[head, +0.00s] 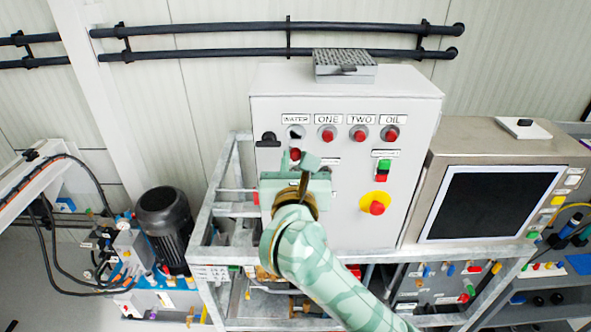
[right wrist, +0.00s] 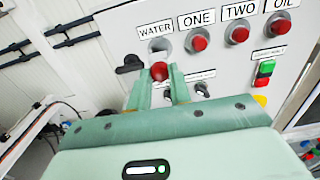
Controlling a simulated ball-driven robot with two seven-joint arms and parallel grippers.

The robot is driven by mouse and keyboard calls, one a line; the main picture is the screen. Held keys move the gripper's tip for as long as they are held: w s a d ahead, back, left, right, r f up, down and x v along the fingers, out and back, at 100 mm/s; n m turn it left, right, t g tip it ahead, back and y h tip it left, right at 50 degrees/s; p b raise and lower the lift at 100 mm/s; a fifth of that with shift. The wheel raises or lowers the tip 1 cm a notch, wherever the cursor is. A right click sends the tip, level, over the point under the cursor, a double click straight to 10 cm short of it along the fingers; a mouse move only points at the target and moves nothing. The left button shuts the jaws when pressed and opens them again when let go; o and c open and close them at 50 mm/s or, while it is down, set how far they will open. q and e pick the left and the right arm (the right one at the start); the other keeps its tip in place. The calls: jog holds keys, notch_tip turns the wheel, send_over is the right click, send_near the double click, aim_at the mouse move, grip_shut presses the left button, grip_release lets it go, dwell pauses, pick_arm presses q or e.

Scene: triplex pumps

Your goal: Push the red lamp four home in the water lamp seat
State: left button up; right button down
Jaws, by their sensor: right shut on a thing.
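The red lamp (head: 295,154) is held between the fingertips of my right gripper (head: 297,163), in front of the grey control cabinet (head: 350,230). The lamp also shows in the right wrist view (right wrist: 160,71), between the two pale green fingers (right wrist: 160,80). The water lamp seat (head: 296,132) is a round opening under the WATER label. It shows in the wrist view (right wrist: 160,46) just above the lamp, with its lower part hidden by the lamp. In both views the lamp appears below the seat; the depth gap is unclear. My left gripper is out of view.
Red lamps sit under ONE (head: 328,134), TWO (head: 360,134) and OIL (head: 390,134), right of the water seat. A black handle (head: 268,140) sticks out left of it. Green and red buttons (head: 384,166) and a yellow-ringed red stop button (head: 376,206) are lower right.

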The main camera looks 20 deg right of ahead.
aim_at(297, 143)
jog(key=shift+b+x, duration=0.35)
jog(key=shift+x, duration=1.3)
jog(key=shift+w+d, duration=0.1)
jog(key=shift+w, duration=0.15)
jog(key=shift+w+d, duration=0.1)
jog(key=shift+w, duration=0.2)
jog(key=shift+b+x, duration=0.55)
jog(key=shift+x, duration=0.6)
jog(key=c, duration=1.2)
grip_release()
jog(key=shift+d, duration=0.15)
jog(key=shift+s, duration=0.1)
